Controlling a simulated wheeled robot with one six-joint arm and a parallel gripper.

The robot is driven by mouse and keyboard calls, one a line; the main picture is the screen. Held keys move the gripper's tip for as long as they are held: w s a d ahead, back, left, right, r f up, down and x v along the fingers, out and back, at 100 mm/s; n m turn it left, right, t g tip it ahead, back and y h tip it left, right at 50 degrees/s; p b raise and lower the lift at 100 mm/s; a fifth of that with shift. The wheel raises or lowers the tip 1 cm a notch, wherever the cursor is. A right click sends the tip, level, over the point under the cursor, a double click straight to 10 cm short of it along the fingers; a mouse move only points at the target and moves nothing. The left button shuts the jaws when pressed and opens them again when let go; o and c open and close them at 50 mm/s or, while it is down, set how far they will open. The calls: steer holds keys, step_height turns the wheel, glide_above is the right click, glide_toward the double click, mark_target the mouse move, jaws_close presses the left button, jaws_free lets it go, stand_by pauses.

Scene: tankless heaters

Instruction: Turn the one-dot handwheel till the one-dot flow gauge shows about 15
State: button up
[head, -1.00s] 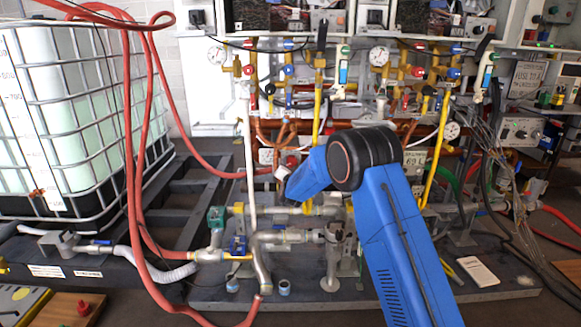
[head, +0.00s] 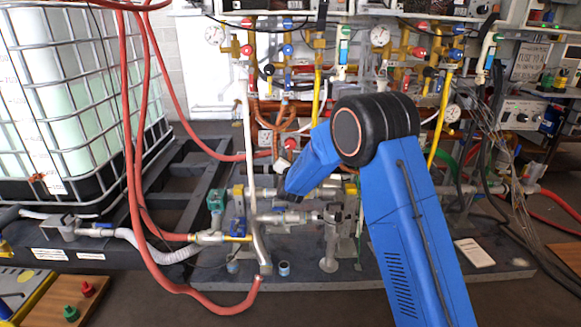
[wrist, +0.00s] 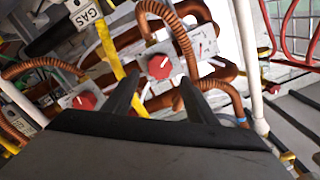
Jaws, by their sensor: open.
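In the wrist view, a red handwheel (wrist: 159,66) on a pale plate (wrist: 203,47) lies ahead, between my open fingertips in the picture. My gripper (wrist: 160,82) is empty; I cannot tell how far the wheel is from the fingers. A second red handwheel (wrist: 85,101) on a similar plate is left of the left finger. Dot marks are too small to read, so I cannot tell which wheel has one dot. My gripper is hidden there behind my blue arm.
Copper pipes (wrist: 205,72) and a yellow pipe (wrist: 107,48) run close around the wheels. A white pipe (wrist: 247,60) stands at the right.

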steer(key=s, duration=0.8)
steer(key=shift+s, duration=0.3)
steer(key=s+d+r+n+g+y, duration=0.1)
steer(key=s+d+r+g, duration=0.1)
steer(key=s+d+r, duration=0.3)
steer(key=s+d+r+n+g+y, duration=0.1)
steer(key=s+d+r+n+g, duration=0.2)
steer(key=s, duration=0.5)
steer(key=s+d+r+g+y, duration=0.1)
steer(key=s+d+r, duration=0.2)
steer(key=s+d, duration=0.3)
steer(key=s+d+f+n+g+h, duration=0.1)
steer(key=s+d, duration=0.3)
steer(key=s, duration=0.9)
steer(key=s+d+f+n+g+h, duration=0.1)
steer(key=s+d, duration=0.4)
steer(key=s, duration=0.9)
steer(key=s+d+f+g+h, duration=0.1)
steer(key=s+d+f+g, duration=0.2)
steer(key=s, duration=1)
steer(key=shift+s+d+n+g, duration=0.4)
steer(key=shift+d+g, duration=0.7)
steer(key=shift+d, duration=0.05)
